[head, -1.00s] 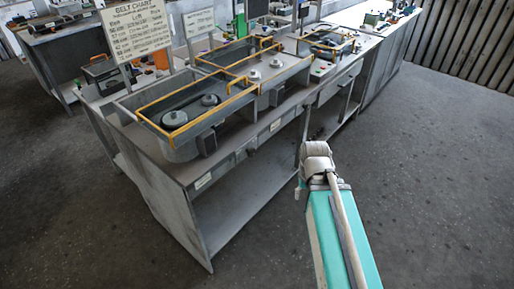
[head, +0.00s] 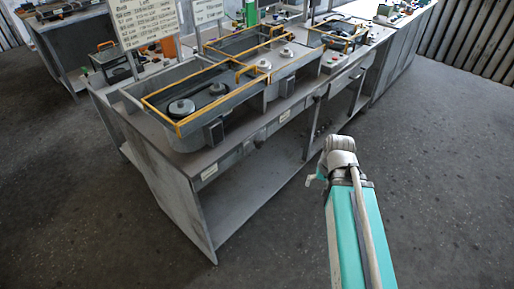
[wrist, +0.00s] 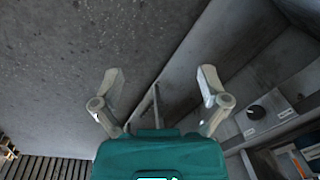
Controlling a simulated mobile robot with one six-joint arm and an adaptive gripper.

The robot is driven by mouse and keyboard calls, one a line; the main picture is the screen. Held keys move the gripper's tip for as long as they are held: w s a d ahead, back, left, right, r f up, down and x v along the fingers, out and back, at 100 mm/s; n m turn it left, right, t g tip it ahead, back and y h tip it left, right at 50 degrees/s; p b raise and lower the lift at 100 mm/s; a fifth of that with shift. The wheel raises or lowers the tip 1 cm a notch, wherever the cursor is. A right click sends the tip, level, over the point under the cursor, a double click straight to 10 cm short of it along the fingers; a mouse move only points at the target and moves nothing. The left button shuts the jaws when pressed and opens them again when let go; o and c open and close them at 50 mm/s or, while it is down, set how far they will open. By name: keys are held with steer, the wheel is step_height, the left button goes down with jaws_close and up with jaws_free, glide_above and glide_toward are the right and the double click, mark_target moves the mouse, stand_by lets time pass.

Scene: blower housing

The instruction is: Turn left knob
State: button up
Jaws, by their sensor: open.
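Two pale round knobs stand on the long bench in the head view, the left one (head: 264,65) and the right one (head: 287,53), beside the yellow-railed housings. In the wrist view, a dark round knob (wrist: 255,112) sits on a grey panel at the right, with a white label below it. I cannot tell whether it is one of the two pale ones. My gripper (wrist: 160,82) is open and empty, its fingers wide apart and clear of the knob. In the head view the gripper is mostly hidden behind my arm, which is in front of the bench.
A near housing with yellow rails (head: 152,101) holds two round pulleys. A belt chart sign (head: 147,20) stands behind it. The bench (head: 190,170) has an open lower shelf. The floor (head: 440,180) right of the bench is clear. Another bench stands at the far left.

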steer(key=w+a+f+m+t+y+b, duration=0.2)
steer(key=w+a+f+m+y+b, duration=0.2)
steer(key=a+f+m+b, duration=0.15)
steer(key=m+t+y+b, duration=0.9)
steer(key=m+b, duration=1)
steer(key=m, duration=0.1)
glide_toward(261, 145)
steer(key=v, duration=0.3)
steer(key=shift+d+n, duration=0.15)
steer(key=shift+n, duration=0.1)
steer(key=x, duration=1.4)
steer(key=shift+s+f, duration=0.1)
